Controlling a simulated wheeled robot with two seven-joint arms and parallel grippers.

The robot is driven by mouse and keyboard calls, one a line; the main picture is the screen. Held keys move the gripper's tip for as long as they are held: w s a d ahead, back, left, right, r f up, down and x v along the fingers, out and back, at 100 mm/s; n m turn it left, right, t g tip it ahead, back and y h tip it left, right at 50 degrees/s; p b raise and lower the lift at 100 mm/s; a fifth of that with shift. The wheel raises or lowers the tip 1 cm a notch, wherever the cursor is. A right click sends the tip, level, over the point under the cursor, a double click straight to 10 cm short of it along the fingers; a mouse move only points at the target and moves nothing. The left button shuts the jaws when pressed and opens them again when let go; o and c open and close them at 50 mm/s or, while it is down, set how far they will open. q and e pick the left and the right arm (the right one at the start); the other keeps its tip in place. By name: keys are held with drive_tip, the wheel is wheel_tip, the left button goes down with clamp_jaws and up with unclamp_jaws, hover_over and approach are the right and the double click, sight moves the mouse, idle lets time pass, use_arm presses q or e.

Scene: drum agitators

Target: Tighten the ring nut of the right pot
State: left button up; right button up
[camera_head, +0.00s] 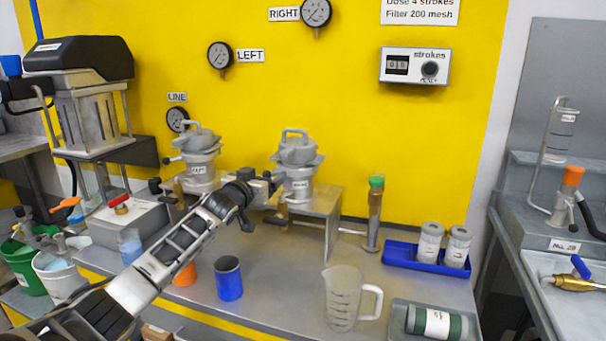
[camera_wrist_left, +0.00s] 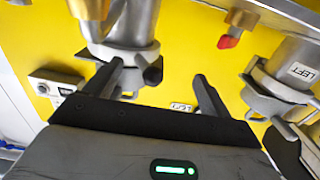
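The right pot (camera_head: 298,188) is a grey metal vessel with a small label and a handle on top, standing on a metal stand. Its ring nut (camera_head: 297,160) appears as the wide lugged collar below the lid. In the left wrist view the right pot (camera_wrist_left: 133,22) is at the upper left, with a lugged collar (camera_wrist_left: 128,52) at its lower end. My left gripper (camera_head: 264,187) is just left of the right pot. Its two dark fingers stand apart in the left wrist view (camera_wrist_left: 158,72), with nothing clearly between them; one finger overlaps the collar, contact unclear. My right gripper is out of view.
The left pot (camera_head: 201,172) stands beside the right pot, behind my left arm. A blue cup (camera_head: 229,283), a clear jug (camera_head: 342,300), a green-capped cylinder (camera_head: 374,215) and a blue tray (camera_head: 401,255) occupy the bench. The bench centre is partly free.

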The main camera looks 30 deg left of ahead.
use_arm(q)
drive_tip(key=shift+d, duration=0.2)
drive_tip(key=shift+s, duration=0.1)
drive_tip(key=p+v, duration=0.4)
drive_tip(key=v, duration=0.3)
idle(0.9)
